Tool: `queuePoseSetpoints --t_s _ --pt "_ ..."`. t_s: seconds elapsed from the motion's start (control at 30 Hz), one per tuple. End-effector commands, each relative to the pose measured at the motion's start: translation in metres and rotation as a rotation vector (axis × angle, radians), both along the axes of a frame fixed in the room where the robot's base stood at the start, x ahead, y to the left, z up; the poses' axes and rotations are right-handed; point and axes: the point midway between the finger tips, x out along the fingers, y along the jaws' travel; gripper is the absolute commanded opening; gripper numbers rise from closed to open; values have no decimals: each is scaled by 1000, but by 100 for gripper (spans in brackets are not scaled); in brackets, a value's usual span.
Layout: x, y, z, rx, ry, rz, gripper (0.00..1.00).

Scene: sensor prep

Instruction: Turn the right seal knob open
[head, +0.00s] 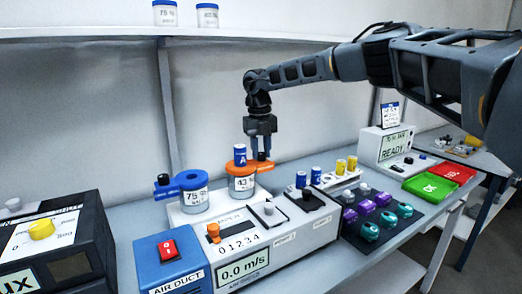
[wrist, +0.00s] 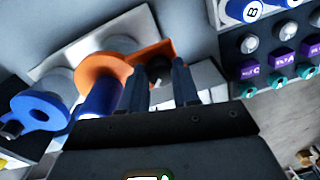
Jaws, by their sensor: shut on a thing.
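The right seal is an orange collar (head: 238,169) around a white jar marked 43 (head: 242,187), with an arm pointing right. A black knob (wrist: 158,71) sits at the end of that arm. My gripper (head: 262,153) comes down from above and is shut on this knob; its two fingers stand either side of it in the wrist view (wrist: 159,80). A blue cylinder marked A (head: 239,154) stands upright on the orange seal, left of my fingers. The left seal is a blue collar (head: 186,180) with its own black knob (head: 163,179) on the left.
A white panel box (head: 243,268) reading 0.0 m/s stands in front. Behind right are blue and yellow cylinders (head: 346,163) in a holder. A dark tray (head: 410,240) of purple and teal pieces lies right. A shelf (head: 120,33) runs above at the back.

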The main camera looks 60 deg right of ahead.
Motion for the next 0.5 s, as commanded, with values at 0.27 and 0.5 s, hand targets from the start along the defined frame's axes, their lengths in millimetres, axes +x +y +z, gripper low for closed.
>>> queuePoseSetpoints --t_s 0.27,0.5 --pt "0 0 0 0 0 -1 0" --pt "0 0 0 0 0 -1 48"
